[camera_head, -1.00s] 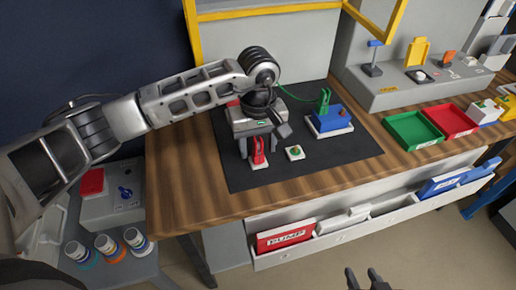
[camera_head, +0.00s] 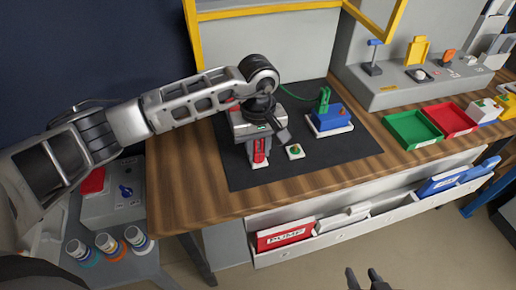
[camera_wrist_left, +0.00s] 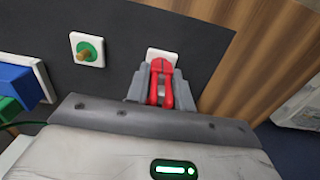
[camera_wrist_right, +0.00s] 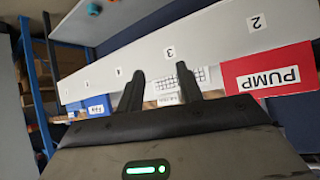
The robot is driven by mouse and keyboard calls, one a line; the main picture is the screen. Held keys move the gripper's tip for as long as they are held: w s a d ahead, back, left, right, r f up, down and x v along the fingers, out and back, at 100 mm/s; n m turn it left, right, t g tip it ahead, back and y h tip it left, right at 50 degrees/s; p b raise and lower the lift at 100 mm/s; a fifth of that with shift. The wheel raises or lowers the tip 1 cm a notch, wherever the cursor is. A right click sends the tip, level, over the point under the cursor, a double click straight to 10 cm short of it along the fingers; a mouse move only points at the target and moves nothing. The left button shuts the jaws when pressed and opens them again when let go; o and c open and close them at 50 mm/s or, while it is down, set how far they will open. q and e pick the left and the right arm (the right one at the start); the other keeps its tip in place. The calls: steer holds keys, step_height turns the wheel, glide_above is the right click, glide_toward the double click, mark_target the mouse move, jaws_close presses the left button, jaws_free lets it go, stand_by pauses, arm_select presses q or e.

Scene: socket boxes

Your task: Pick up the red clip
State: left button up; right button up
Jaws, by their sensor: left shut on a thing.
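The red clip (camera_head: 260,150) stands on a small white base on the black mat, near the mat's front left. It also shows in the left wrist view (camera_wrist_left: 161,82), with its two red legs between the fingers. My left gripper (camera_head: 258,154) points down over the clip. In the left wrist view my left gripper (camera_wrist_left: 160,88) is shut on the clip from both sides. The clip still meets its white base (camera_wrist_left: 161,54). My right gripper (camera_head: 364,280) is at the bottom of the head view. In the right wrist view it is open and empty (camera_wrist_right: 160,80).
A small white block with a green ring (camera_head: 295,152) stands right of the clip. A blue block with a green clip (camera_head: 328,118) is behind it. Green (camera_head: 414,129) and red (camera_head: 452,120) trays lie to the right. A drawer with a red PUMP box (camera_head: 284,236) is below the table edge.

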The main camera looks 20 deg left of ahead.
arm_select(q)
steer(key=shift+r, duration=0.45)
steer(key=s+d+r+b, duration=0.3)
steer(key=s+d+r, duration=0.7)
steer(key=r, duration=0.1)
steer(key=shift+r, duration=0.35)
arm_select(e)
steer(key=shift+a+f, duration=0.3)
steer(key=shift+f, duration=0.35)
steer(key=shift+w, duration=0.1)
arm_select(q)
steer(key=shift+w+b, duration=0.1)
steer(key=shift+b, duration=0.4)
arm_select(e)
steer(key=shift+a+f, duration=0.1)
steer(key=shift+f, duration=0.35)
